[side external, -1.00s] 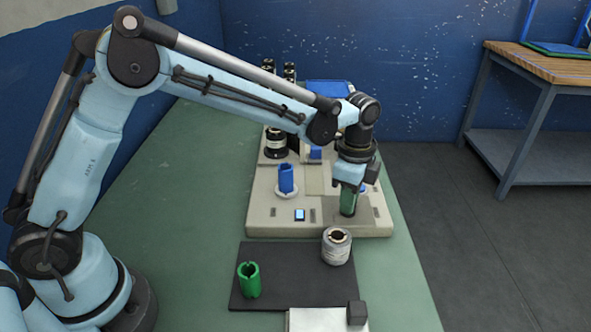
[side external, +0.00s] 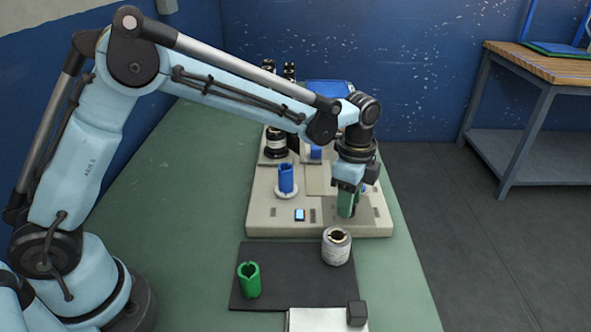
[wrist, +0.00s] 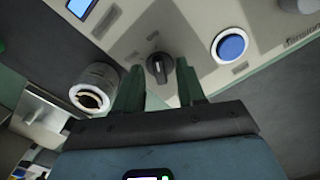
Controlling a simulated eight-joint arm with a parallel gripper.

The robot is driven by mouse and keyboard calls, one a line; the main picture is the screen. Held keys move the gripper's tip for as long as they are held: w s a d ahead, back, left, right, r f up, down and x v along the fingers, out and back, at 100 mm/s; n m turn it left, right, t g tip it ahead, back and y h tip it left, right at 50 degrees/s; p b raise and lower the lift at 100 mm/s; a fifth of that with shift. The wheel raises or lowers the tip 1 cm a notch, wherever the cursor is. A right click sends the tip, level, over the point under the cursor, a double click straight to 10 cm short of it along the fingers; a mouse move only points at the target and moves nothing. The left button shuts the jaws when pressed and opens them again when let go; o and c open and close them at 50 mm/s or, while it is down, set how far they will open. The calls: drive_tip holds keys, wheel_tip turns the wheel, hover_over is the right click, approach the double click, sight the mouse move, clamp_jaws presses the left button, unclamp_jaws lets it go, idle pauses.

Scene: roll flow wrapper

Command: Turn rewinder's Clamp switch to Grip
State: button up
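A dark rotary switch (wrist: 158,67) sits on the beige panel of the machine (side external: 262,215), shown close in the wrist view. Its small label is too blurred to read, so I cannot confirm it is the Clamp switch. My gripper (wrist: 160,76) has two green fingers, which stand apart with the switch between their tips; I see no contact. In the side view my gripper (side external: 347,213) points down over the front right of the machine, and its fingers hide the switch there.
A blue round button (wrist: 231,46) is right of the switch, near a "Tension" label. A lit display (side external: 299,215) and a blue core on a spindle (side external: 286,178) are to the left. A pale roll (side external: 336,246) and a green core (side external: 248,279) stand on the dark mat (side external: 283,290) in front.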

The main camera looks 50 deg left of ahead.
wheel_tip(320, 180, up, 12)
idle(0.6)
drive_tip(key=shift+a+r, duration=0.1)
drive_tip(key=s+a+f+n+t, duration=0.3)
drive_tip(key=s+a+n+t, duration=0.4)
drive_tip(key=s+a+n, duration=0.6)
drive_tip(key=s+n, duration=0.2)
drive_tip(key=s, duration=0.1)
drive_tip(key=shift+s, duration=0.35)
